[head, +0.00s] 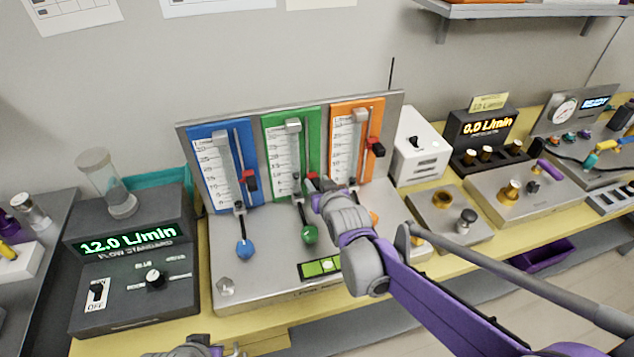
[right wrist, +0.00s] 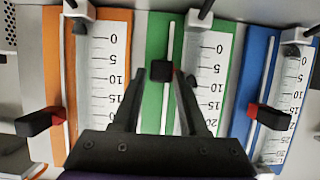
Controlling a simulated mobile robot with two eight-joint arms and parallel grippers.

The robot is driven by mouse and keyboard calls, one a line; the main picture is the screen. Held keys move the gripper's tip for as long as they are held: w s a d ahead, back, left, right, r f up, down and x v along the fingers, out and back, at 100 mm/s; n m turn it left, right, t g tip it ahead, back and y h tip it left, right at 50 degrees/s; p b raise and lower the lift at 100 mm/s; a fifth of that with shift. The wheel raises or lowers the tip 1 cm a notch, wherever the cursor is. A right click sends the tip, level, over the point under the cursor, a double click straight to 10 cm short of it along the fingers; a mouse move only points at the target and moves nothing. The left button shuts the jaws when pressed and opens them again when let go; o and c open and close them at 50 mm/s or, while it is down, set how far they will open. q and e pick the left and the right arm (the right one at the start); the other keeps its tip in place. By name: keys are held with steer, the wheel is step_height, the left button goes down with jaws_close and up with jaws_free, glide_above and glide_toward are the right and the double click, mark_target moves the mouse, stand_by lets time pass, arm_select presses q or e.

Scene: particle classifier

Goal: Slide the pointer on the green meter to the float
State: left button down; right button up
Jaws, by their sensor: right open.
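The green meter (head: 279,129) stands between the blue and orange ones; it also shows in the right wrist view (right wrist: 155,108). Its pointer (head: 311,179), a dark block with a red tip, sits on the slot right of the scale. In the right wrist view the pointer (right wrist: 161,71) lies between the fingertips of my open right gripper (right wrist: 160,78), with gaps visible on both sides. In the head view my right gripper (head: 319,189) is at the pointer, partly hidden by its wrist. The green meter's float (head: 296,179) is a small dark shape low in the tube. My left gripper (head: 205,349) is partly visible at the bottom edge.
The blue meter (head: 212,137) and orange meter (head: 343,119) flank the green one, with red-tipped pointers sticking out. Black stems with a blue knob (head: 244,250) and a green knob (head: 310,234) stand below. A flow standard box (head: 130,245) is at left.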

steer(key=shift+w+a+f, duration=0.1)
steer(key=shift+w+f, duration=0.1)
steer(key=shift+w, duration=0.3)
jaws_close()
stand_by(1.2)
